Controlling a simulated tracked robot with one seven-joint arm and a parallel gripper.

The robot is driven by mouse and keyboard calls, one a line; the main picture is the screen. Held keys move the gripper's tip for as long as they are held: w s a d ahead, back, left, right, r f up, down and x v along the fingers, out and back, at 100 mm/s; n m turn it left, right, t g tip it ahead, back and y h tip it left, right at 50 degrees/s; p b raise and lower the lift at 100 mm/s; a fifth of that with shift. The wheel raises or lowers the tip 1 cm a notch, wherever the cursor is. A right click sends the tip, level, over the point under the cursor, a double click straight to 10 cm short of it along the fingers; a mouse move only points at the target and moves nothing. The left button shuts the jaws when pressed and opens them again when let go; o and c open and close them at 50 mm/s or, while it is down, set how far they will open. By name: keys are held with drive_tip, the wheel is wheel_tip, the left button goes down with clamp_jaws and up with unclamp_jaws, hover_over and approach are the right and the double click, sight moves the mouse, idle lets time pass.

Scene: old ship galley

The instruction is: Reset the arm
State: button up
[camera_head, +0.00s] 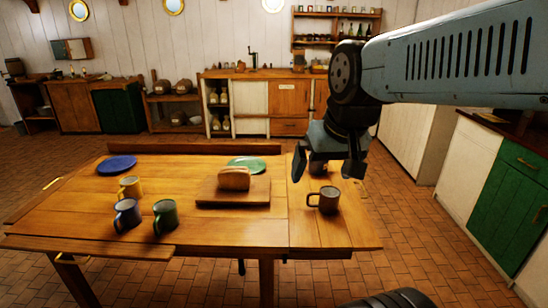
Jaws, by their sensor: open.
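My arm (455,60) reaches in from the upper right, light blue-grey with dark joints. My gripper (327,168) hangs at its end, pointing down, with its two dark fingers apart. It appears above the right part of the wooden table (150,205). A brown-grey mug (325,201) stands upright on the table, just below and in front of the gripper in the picture. Nothing shows held between the fingers. Another dark object (318,167) shows partly between the fingers; I cannot tell what it is.
On the table are a yellow mug (131,188), a blue mug (127,215), a green mug (165,216), a blue plate (117,164), a green plate (246,164) and bread (234,178) on a board (232,196). Green-door cabinets (511,195) stand at right. Tiled floor surrounds the table.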

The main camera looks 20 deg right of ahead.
drive_tip(key=shift+s+d+r+n+t, duration=0.4)
drive_tip(key=shift+s+d+r, duration=0.1)
drive_tip(key=shift+d, duration=0.25)
idle(0.8)
